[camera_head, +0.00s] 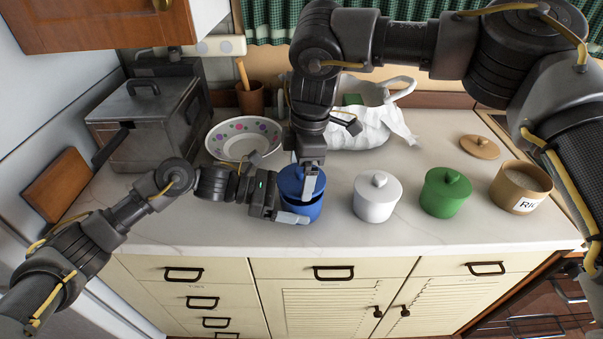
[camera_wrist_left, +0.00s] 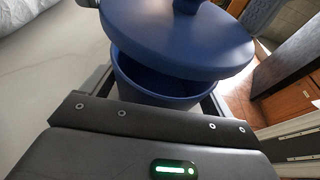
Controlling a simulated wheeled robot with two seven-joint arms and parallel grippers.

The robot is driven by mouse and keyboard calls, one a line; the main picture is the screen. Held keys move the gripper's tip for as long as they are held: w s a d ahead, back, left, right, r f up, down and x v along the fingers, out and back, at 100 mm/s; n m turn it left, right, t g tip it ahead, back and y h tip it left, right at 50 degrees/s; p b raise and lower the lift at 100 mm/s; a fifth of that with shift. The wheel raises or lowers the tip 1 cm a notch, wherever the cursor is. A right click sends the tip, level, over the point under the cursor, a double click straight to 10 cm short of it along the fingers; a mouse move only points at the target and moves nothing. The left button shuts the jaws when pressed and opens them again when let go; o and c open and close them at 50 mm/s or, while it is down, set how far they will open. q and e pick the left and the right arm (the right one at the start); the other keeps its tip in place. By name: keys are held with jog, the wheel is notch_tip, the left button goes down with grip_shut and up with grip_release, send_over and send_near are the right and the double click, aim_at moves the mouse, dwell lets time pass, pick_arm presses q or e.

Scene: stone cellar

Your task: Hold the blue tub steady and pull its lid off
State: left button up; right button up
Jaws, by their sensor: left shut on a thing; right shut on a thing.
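The blue tub (camera_head: 306,212) stands upright on the counter, left of the white tub. My left gripper (camera_head: 284,203) is shut on its body from the left; the tub also shows between the jaws in the left wrist view (camera_wrist_left: 150,88). The blue lid (camera_head: 289,182) is above the tub. In the left wrist view the lid (camera_wrist_left: 185,42) is tilted, with an open gap showing the dark inside of the tub. My right gripper (camera_head: 309,180) comes down from above and is shut at the lid's knob, which it mostly hides in the head view.
A white lidded tub (camera_head: 377,199), a green lidded tub (camera_head: 445,194) and an open rice tub (camera_head: 519,190) stand to the right. A loose tan lid (camera_head: 480,147) lies behind them. A dotted bowl (camera_head: 243,140) and white bag (camera_head: 365,130) are behind. The front counter strip is clear.

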jog(key=shift+r, duration=1.3)
pick_arm(q)
jog(key=o, duration=0.6)
jog(key=v, duration=0.7)
jog(key=shift+a+r, duration=0.1)
jog(key=shift+a, duration=0.1)
jog(key=shift+r, duration=0.1)
pick_arm(e)
jog(key=shift+r, duration=0.1)
